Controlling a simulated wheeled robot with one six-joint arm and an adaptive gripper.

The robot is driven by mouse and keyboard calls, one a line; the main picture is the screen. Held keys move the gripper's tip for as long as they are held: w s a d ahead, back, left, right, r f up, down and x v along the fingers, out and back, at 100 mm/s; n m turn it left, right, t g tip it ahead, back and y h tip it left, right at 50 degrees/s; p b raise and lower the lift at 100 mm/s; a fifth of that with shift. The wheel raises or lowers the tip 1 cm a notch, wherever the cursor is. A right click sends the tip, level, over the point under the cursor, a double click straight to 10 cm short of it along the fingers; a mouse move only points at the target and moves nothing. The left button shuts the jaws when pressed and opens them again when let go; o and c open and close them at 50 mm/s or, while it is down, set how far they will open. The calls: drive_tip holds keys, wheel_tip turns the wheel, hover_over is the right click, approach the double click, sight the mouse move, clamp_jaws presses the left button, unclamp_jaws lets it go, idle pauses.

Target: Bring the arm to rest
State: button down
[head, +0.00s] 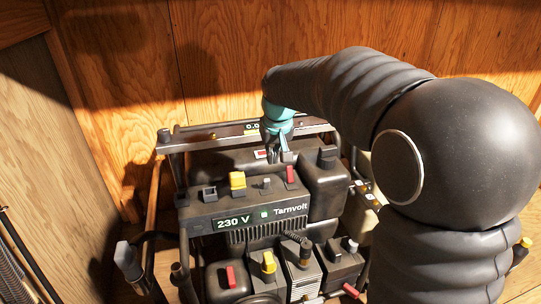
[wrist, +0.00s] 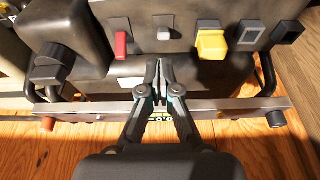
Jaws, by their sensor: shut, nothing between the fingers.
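My gripper (head: 275,149) is shut and empty, with its fingers pointing down above the back part of a dark generator-like machine. In the wrist view the closed fingertips (wrist: 161,66) are over the machine's dark body, near its back frame bar (wrist: 100,111). The machine's front panel (head: 275,221) reads "230 V" and "Tarnvolt". A red switch (head: 290,175), a grey switch (head: 266,183) and a yellow switch (head: 237,182) stand along its top. Whether the fingertips touch the machine cannot be told. My arm hides part of the right side.
Wooden walls (head: 130,70) stand behind and to the left. Lower on the machine are another yellow lever (head: 268,262) and another red lever (head: 231,276). A black capped tank (head: 325,186) stands at its right. Rods (head: 20,255) lean at the far left. Open air lies above the machine.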

drive_tip(key=shift+d, duration=0.1)
drive_tip(key=s+d+r+m+p, duration=0.1)
drive_tip(key=s+d, duration=0.3)
drive_tip(key=s, duration=0.6)
drive_tip(key=s+d+r+t+p, duration=0.1)
drive_tip(key=s+d, duration=0.3)
drive_tip(key=s, duration=0.6)
drive_tip(key=s+d+r+m+t+p, duration=0.1)
drive_tip(key=s+d, duration=0.4)
drive_tip(key=s, duration=0.5)
drive_tip(key=shift+r+m+h, duration=0.3)
drive_tip(key=shift+r+h, duration=0.05)
drive_tip(key=shift+h, duration=0.05)
